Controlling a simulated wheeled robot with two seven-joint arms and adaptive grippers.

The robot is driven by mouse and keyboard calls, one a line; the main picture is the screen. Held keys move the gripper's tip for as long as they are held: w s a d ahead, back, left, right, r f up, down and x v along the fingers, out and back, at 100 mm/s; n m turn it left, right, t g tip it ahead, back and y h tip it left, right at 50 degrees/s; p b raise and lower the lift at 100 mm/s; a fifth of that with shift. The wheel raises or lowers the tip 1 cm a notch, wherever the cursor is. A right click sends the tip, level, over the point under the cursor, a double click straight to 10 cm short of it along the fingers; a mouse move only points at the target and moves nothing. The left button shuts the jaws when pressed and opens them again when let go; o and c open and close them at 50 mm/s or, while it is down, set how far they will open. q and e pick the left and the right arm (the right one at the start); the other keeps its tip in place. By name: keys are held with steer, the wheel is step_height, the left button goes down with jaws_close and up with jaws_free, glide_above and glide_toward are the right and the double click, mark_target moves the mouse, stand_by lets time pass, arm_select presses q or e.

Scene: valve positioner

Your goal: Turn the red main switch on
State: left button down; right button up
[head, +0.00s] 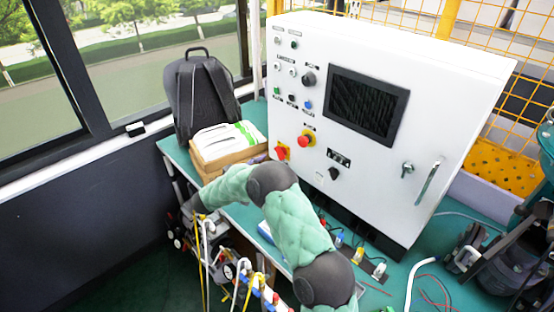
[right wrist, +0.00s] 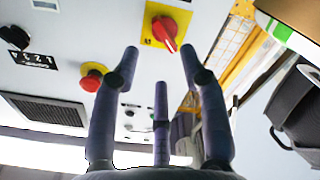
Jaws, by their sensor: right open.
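The red main switch (head: 281,153) is a red rotary knob on a yellow plate, low on the left side of the white control cabinet's front. In the right wrist view the switch (right wrist: 166,33) shows beyond the fingertips, its handle slanting. My right gripper (right wrist: 160,60) is open and empty, its fingers apart and pointing toward the panel, not visibly touching the switch. My left gripper is not in view.
A red emergency stop (head: 305,140) on yellow sits beside the switch; a black selector (head: 334,173) is lower right. A cardboard box (head: 217,158) and a black backpack (head: 200,92) stand left of the cabinet (head: 440,100). Cables hang below the green table's edge.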

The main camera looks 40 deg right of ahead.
mark_target(279, 156)
steer(key=d, duration=0.2)
steer(key=d+b, duration=0.1)
steer(key=d, duration=0.4)
steer(key=shift+w+b, duration=0.3)
steer(key=shift+b, duration=0.1)
steer(key=shift+c, duration=0.3)
jaws_close()
